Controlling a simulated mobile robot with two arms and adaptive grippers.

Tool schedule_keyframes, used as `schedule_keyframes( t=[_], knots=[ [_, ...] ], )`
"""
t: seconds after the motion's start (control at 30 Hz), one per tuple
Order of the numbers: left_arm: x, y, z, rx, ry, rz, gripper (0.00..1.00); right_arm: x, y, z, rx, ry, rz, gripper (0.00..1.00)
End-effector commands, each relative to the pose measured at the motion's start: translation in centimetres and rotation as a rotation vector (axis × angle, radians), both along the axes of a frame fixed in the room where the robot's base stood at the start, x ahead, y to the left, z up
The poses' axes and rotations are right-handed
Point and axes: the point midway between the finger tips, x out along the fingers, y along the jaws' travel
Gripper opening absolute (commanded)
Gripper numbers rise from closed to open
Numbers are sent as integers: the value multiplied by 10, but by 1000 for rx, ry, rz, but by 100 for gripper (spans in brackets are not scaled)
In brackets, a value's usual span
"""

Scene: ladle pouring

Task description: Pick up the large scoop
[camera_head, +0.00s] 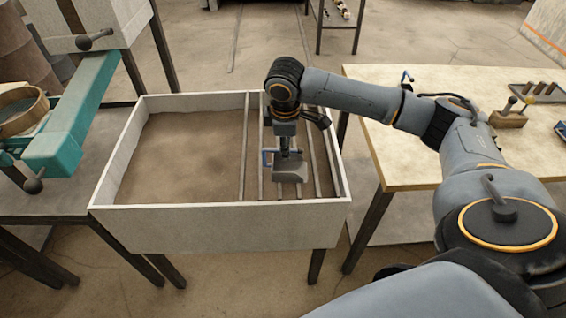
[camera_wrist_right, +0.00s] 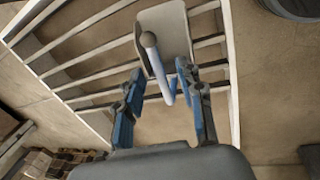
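The large scoop (camera_head: 290,173) has a grey pan and lies on the metal rails at the right side of the box in the head view. In the right wrist view, the scoop's pan (camera_wrist_right: 172,25) is at the top, and its pale handle with a ball end slants down between my fingers. My right gripper (camera_head: 284,156) is low over the rails at the scoop. Its blue-padded fingers (camera_wrist_right: 162,85) are apart, one on each side of the handle, with visible gaps. In the head view the gripper hides most of the handle. My left gripper is out of view.
The pale-walled box (camera_head: 220,228) holds brown sand (camera_head: 180,155) on the left and has parallel metal rails (camera_head: 246,150) on the right. A teal machine (camera_head: 75,125) stands at left. A wooden-topped table (camera_head: 400,140) at right carries small tools near its far side.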

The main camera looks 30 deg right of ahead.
Motion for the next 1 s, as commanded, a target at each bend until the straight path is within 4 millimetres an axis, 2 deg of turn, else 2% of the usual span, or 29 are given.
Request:
schedule_keyframes(
  t=[0.1, 0.2, 0.47, 0.67, 1.0],
  knots=[
    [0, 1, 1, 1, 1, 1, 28, 3, -3, -18, 0, 3, -1, 38],
    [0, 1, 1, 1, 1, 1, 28, 5, -3, -27, 0, 1, 0, 38],
    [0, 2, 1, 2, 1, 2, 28, 6, -4, -29, -1, -1, 0, 38],
    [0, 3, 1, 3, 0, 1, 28, 5, -4, -29, 0, 0, 0, 0],
    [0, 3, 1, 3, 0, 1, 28, 6, -4, -28, 0, -1, 0, 0]
  ],
)
